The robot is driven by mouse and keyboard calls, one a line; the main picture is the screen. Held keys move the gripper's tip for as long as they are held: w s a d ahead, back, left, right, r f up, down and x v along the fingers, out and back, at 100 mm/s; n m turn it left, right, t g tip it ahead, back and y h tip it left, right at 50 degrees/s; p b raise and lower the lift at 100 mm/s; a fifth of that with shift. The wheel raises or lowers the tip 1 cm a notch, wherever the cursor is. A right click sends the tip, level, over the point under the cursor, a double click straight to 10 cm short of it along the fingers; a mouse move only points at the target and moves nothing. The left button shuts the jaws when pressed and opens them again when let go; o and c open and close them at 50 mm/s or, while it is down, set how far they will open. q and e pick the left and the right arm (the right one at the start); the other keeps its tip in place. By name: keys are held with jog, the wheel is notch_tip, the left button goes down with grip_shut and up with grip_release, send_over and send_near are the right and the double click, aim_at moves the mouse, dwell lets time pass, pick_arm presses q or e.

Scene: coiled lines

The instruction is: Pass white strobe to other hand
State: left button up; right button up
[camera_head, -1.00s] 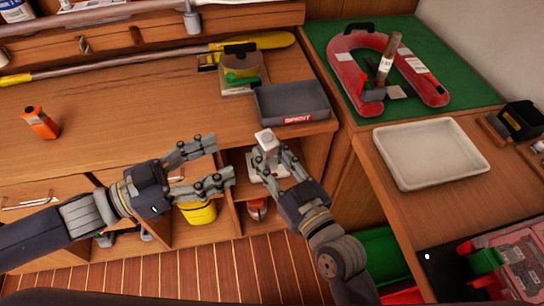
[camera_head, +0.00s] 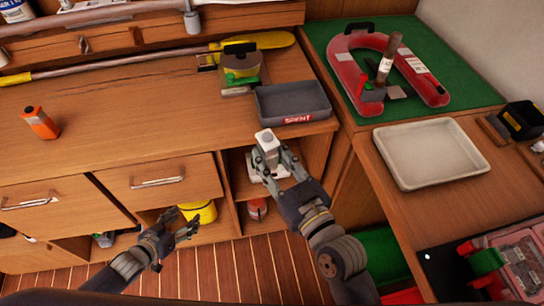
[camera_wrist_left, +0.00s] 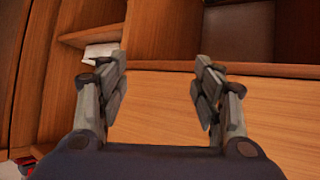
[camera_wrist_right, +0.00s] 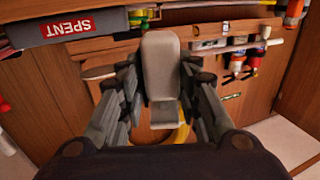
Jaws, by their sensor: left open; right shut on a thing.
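The white strobe (camera_head: 266,139) is held upright in my right gripper (camera_head: 272,163), below the front of the grey tray. In the right wrist view the strobe (camera_wrist_right: 161,75) stands between the two fingers of my right gripper (camera_wrist_right: 163,95), which are closed on its sides. My left gripper (camera_head: 180,222) is lower left, near the yellow container, well apart from the strobe. In the left wrist view my left gripper (camera_wrist_left: 160,85) has its fingers spread with nothing between them.
A grey tray (camera_head: 292,103) marked SPENT sits at the bench edge. A white tray (camera_head: 431,153) is on the right counter. A yellow container (camera_head: 200,211) sits in the open lower compartment. The bench middle is clear.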

pick_arm(q)
jog(key=s+a+f+n+g+y, duration=0.1)
jog(key=s+a+f+g+y, duration=0.1)
jog(key=s+f, duration=0.6)
jog(key=s+a+f+g+y, duration=0.1)
jog(key=s+f+g+y, duration=0.1)
jog(key=s+f, duration=0.65)
jog(key=s+d+f+g, duration=0.2)
jog(key=s+d+f, duration=0.2)
jog(key=s, duration=0.5)
jog(key=s+d+f+g, duration=0.3)
jog(key=s+d+f, duration=0.1)
jog(key=s+f, duration=0.3)
jog(key=s, duration=0.2)
jog(key=shift+s+d+f+g, duration=0.15)
jog(key=shift+s+f+g, duration=0.15)
jog(key=shift+f, duration=0.05)
